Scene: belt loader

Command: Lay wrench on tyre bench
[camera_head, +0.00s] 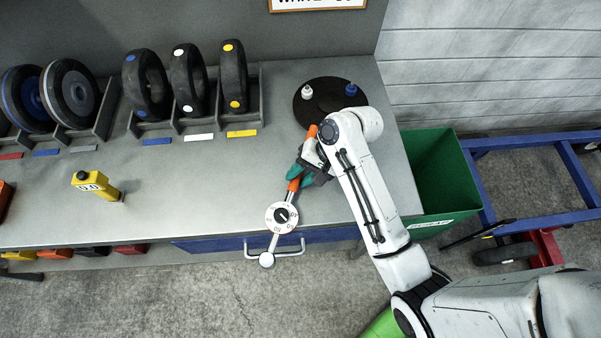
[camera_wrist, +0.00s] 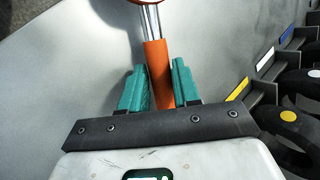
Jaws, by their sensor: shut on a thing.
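The wrench has an orange grip (camera_wrist: 157,72), a steel shaft and a white round dial (camera_head: 282,216). My gripper (camera_head: 305,172) is over the right part of the grey tyre bench (camera_head: 225,195). In the wrist view, its teal fingers (camera_wrist: 156,68) are shut on the orange grip. The wrench points toward the bench's front edge, and its dial end reaches over that edge in the head view. I cannot tell whether the wrench touches the bench top. Part of the grip is hidden by my gripper.
Tyres in racks (camera_head: 190,85) stand along the back left. A dark round plate (camera_head: 325,98) with a white and a blue knob is behind my gripper. A yellow block (camera_head: 96,186) stands at left. A green bin (camera_head: 440,170) is at right. The middle bench is clear.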

